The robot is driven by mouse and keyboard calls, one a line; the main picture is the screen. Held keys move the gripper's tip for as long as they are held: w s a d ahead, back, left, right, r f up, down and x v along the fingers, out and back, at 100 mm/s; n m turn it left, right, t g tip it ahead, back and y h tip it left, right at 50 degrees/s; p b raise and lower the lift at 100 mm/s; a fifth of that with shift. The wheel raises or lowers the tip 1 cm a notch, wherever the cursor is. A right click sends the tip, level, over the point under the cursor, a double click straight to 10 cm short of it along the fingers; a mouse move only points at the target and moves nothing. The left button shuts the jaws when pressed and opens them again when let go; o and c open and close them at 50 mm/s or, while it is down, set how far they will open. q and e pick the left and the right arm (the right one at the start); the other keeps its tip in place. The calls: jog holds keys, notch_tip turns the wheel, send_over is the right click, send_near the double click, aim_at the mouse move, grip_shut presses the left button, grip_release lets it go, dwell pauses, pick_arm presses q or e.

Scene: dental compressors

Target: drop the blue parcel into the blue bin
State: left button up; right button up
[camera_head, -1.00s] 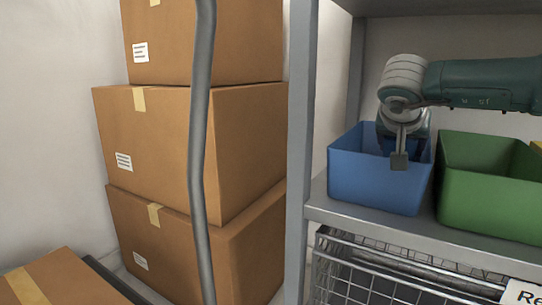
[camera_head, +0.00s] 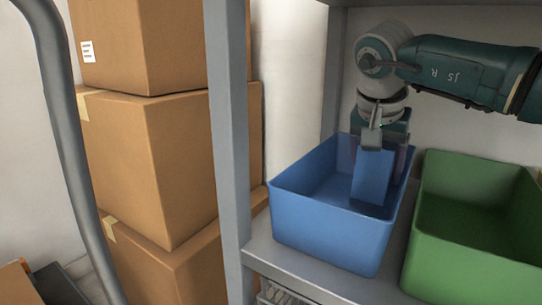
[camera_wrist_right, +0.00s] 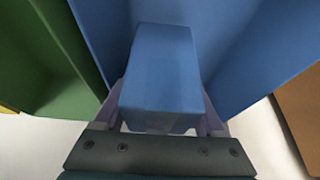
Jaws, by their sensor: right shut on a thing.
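The blue bin (camera_head: 328,231) stands on a grey shelf, left of a green bin. My right gripper (camera_head: 376,160) points down over the blue bin and is shut on the blue parcel (camera_head: 371,178). The parcel hangs upright, its lower part inside the bin's rim. I cannot tell whether it touches the bin's floor. In the right wrist view the parcel (camera_wrist_right: 162,75) sits between the fingers (camera_wrist_right: 165,112), with the blue bin's walls (camera_wrist_right: 245,45) around it. My left gripper is not in view.
The green bin (camera_head: 462,248) stands close to the right of the blue bin on the shelf (camera_head: 290,262). A grey shelf post (camera_head: 229,130) rises at the left. Stacked cardboard boxes (camera_head: 150,165) fill the left side, behind a grey bar (camera_head: 70,150).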

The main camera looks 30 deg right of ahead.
jog(key=shift+s+a+f, duration=0.35)
jog(key=shift+a+f, duration=0.3)
jog(key=shift+a, duration=0.3)
jog(key=shift+w+d+r, duration=0.1)
jog(key=shift+w+d, duration=0.05)
jog(key=shift+d, duration=0.2)
jog(key=shift+f, duration=0.6)
jog(key=o, duration=1.2)
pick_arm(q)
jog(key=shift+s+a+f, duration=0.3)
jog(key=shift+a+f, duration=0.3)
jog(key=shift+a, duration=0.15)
pick_arm(e)
jog(key=shift+o, duration=0.2)
jog(key=shift+r, duration=0.1)
